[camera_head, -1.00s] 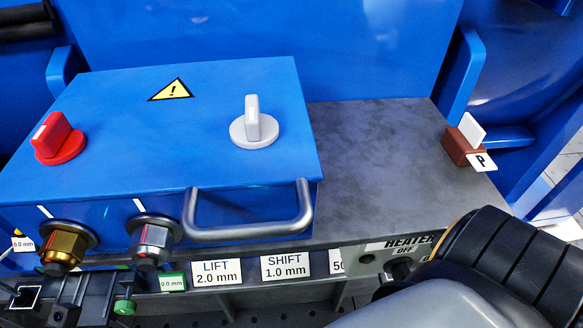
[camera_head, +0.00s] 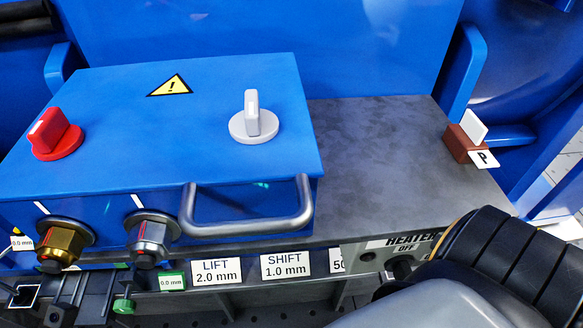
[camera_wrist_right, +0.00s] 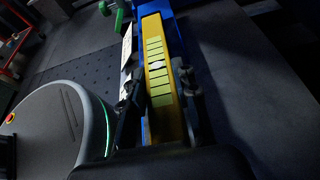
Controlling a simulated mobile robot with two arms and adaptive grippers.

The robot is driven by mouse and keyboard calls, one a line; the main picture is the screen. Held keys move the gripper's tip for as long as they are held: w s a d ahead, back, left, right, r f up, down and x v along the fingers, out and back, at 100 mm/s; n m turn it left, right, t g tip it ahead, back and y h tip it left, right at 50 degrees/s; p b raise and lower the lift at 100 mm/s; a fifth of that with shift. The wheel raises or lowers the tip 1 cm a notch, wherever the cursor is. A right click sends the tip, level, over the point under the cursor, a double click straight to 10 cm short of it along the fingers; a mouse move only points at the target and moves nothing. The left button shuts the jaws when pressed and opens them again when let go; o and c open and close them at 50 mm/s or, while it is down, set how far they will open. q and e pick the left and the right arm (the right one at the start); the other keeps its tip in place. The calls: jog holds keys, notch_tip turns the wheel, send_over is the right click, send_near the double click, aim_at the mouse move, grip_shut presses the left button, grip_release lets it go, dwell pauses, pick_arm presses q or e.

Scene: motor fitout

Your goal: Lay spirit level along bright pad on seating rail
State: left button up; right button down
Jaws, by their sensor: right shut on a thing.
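In the right wrist view, a yellow spirit level (camera_wrist_right: 151,25) runs lengthwise up the picture. Its pale green vial strip carries dark marks and a whitish bubble near the middle. My right gripper (camera_wrist_right: 160,85) is shut on it, with dark finger parts on both sides of the yellow body. The level and this gripper do not show in the head view. I cannot make out the bright pad or the seating rail for sure, or whether the level touches anything below. My left gripper is not in view.
A blue box (camera_head: 250,80) with a red knob (camera_head: 55,135), a grey knob (camera_head: 253,120) and a metal handle (camera_head: 245,228) stands on a grey bench (camera_head: 370,160). A brown block (camera_head: 461,146) stands at the bench's right end. A green knob (camera_head: 124,306) sits below the box.

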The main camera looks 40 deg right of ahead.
jog(key=shift+f, duration=0.25)
jog(key=c, duration=0.9)
grip_release()
jog(key=shift+c, duration=0.2)
